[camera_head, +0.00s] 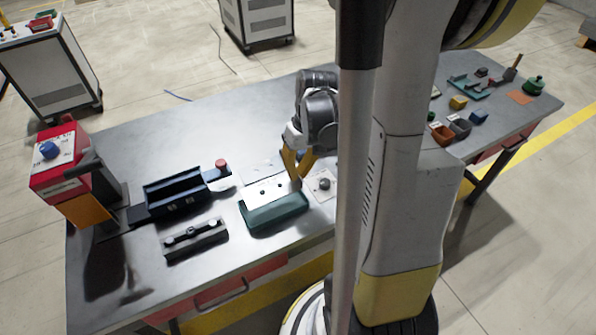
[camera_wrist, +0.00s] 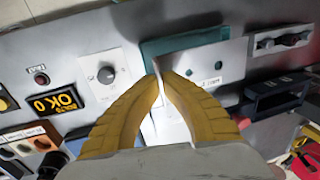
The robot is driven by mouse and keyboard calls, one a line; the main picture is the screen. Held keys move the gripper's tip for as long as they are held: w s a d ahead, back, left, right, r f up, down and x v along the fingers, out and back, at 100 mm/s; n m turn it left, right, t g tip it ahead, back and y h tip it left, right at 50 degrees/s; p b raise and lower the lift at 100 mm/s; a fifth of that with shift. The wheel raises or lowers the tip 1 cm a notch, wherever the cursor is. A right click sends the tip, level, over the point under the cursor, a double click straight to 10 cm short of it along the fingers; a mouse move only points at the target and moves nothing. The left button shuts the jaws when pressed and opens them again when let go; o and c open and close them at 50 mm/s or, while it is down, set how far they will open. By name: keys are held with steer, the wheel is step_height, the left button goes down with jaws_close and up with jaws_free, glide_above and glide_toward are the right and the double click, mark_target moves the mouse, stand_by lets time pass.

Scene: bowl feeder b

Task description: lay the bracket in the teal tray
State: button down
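The bracket (camera_head: 262,193) is a pale metal plate with dark holes. In the wrist view the bracket (camera_wrist: 207,72) extends to the right from my fingertips. My gripper (camera_head: 297,180) has yellow fingers; in the wrist view my gripper (camera_wrist: 160,72) is closed on the bracket's near end. The teal tray (camera_head: 276,222) is on the table under the bracket, and its rim (camera_wrist: 180,42) shows beyond the plate in the wrist view. The plate overlaps the tray's far side and hides much of its inside. I cannot tell whether it touches the tray.
A knob plate (camera_head: 323,186) lies just right of the tray. A red box (camera_head: 58,160) is at the far left. Small coloured bins (camera_head: 442,134) sit right.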

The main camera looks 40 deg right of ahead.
steer(key=b, duration=0.5)
glide_above(295, 198)
steer(key=shift+s+d+f, duration=0.1)
steer(key=shift+d+f, duration=0.1)
steer(key=shift+f, duration=1.05)
steer(key=shift+d+f, duration=0.15)
steer(key=shift+f, duration=1.1)
steer(key=shift+f+b, duration=0.8)
steer(key=shift+f, duration=0.2)
steer(key=c, duration=1.5)
jaws_free()
steer(key=shift+c, duration=0.2)
steer(key=shift+r, duration=0.15)
step_height(295, 198, up, 12)
steer(key=d, duration=0.2)
steer(key=shift+s, duration=0.35)
steer(key=shift+a, duration=0.1)
